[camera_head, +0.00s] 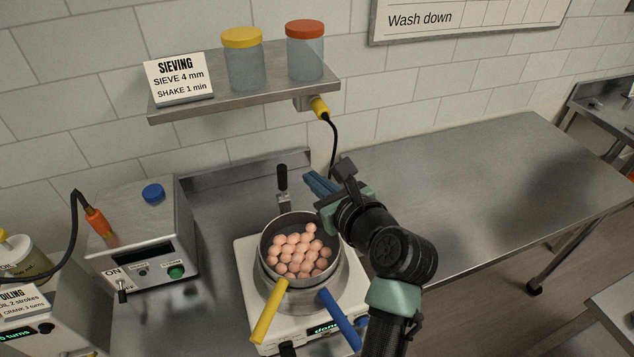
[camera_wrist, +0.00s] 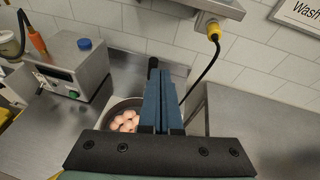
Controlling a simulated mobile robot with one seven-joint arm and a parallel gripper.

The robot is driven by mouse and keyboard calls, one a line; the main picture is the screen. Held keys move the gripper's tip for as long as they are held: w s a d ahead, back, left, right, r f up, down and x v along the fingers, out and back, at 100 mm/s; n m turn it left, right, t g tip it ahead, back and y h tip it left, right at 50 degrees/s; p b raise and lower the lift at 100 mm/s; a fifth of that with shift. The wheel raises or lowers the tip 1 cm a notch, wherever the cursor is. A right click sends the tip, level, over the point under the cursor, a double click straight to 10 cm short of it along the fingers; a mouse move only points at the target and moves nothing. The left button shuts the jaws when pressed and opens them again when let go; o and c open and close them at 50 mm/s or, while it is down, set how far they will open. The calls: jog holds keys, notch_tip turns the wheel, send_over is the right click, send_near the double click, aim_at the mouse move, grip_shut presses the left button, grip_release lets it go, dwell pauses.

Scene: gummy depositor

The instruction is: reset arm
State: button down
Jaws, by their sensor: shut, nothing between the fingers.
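My gripper (camera_head: 309,178) is in the head view above the right rear of a round metal sieve. Its blue fingers are shut with nothing between them, and they point toward the wall. In the wrist view my gripper (camera_wrist: 161,75) shows its two blue fingers pressed together. The sieve (camera_head: 264,246) holds many pinkish round gummies (camera_head: 297,250) and sits on a white machine (camera_head: 246,262) with a lit display reading "done". The gummies also show in the wrist view (camera_wrist: 125,121), partly hidden by my fingers.
A yellow handle (camera_head: 269,312) and a blue handle (camera_head: 340,320) stick out at the front. A metal shelf (camera_head: 245,92) with two jars hangs behind. A control box (camera_head: 145,235) stands left. The steel table (camera_head: 480,170) at right is clear.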

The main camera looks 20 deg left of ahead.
jog(key=s+d+r+n+t+h+b, duration=0.1)
jog(key=d+r+n+t+h+b, duration=0.2)
jog(key=r+n, duration=0.5)
jog(key=d+r+n+t+h+b, duration=0.1)
jog(key=d+r+n+t+b, duration=0.35)
jog(key=r, duration=0.55)
jog(key=s+d+r+n+t+h+b, duration=0.2)
jog(key=s+d+r+n+t+h, duration=0.2)
jog(key=s+r+n+t, duration=0.5)
jog(key=s+r+n+h, duration=0.1)
jog(key=s+r+n, duration=0.4)
jog(key=s+r, duration=0.1)
jog(key=shift+s+d+r+h+b, duration=0.2)
jog(key=shift+s+h+b, duration=0.1)
jog(key=shift+s, duration=0.25)
jog(key=shift+a, duration=0.1)
